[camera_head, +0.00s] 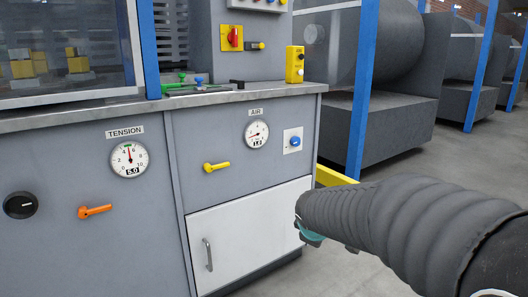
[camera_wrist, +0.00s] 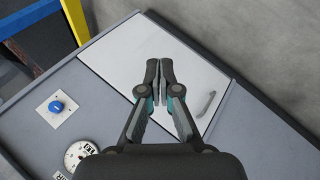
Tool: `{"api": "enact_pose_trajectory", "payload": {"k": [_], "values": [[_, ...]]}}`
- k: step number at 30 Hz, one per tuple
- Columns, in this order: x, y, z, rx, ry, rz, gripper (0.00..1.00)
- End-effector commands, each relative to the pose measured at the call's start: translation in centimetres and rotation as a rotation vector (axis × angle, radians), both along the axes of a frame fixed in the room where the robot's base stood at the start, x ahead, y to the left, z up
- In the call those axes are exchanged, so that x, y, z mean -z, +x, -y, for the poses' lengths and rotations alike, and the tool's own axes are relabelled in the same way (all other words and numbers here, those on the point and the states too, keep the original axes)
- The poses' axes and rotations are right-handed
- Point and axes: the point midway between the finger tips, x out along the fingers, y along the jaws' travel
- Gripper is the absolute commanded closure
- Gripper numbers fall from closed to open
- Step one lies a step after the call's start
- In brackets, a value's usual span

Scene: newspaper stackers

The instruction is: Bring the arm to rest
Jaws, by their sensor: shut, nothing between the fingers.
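My gripper (camera_wrist: 158,72) shows in the wrist view with its two dark fingers together and nothing between them. It is in front of the white cabinet door (camera_wrist: 135,50), apart from it as far as I can tell. In the head view my arm (camera_head: 400,222) reaches in from the right in a grey ribbed sleeve. Its end lies in front of the right edge of the white door (camera_head: 245,240), and the fingers are mostly hidden there.
The grey cabinet carries a TENSION gauge (camera_head: 129,159), an AIR gauge (camera_head: 256,134), an orange lever (camera_head: 95,211), a yellow lever (camera_head: 216,167) and a blue button (camera_head: 295,141). A blue post (camera_head: 363,90) and yellow rail (camera_head: 335,177) stand beside it. Floor is clear at lower right.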

Motion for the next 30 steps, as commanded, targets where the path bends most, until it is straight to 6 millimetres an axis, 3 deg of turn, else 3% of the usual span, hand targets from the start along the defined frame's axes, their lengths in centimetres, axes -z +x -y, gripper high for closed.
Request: {"api": "enact_pose_trajectory", "payload": {"k": [1, 6, 12, 15, 21, 30], "values": [[-1.0, -2.8, 0.9, 0.114, 0.068, -0.027, 1.0], [-2.1, -11.5, 2.2, 0.463, 0.284, -0.119, 1.0], [-3.8, -20.1, 2.1, 0.731, 0.478, -0.195, 1.0], [-4.9, -23.5, 1.8, 0.794, 0.55, -0.21, 1.0], [-7.8, -27.1, 1.8, 0.817, 0.648, -0.149, 1.0], [-11.3, -28.2, 2.6, 0.813, 0.686, -0.054, 1.0]]}}
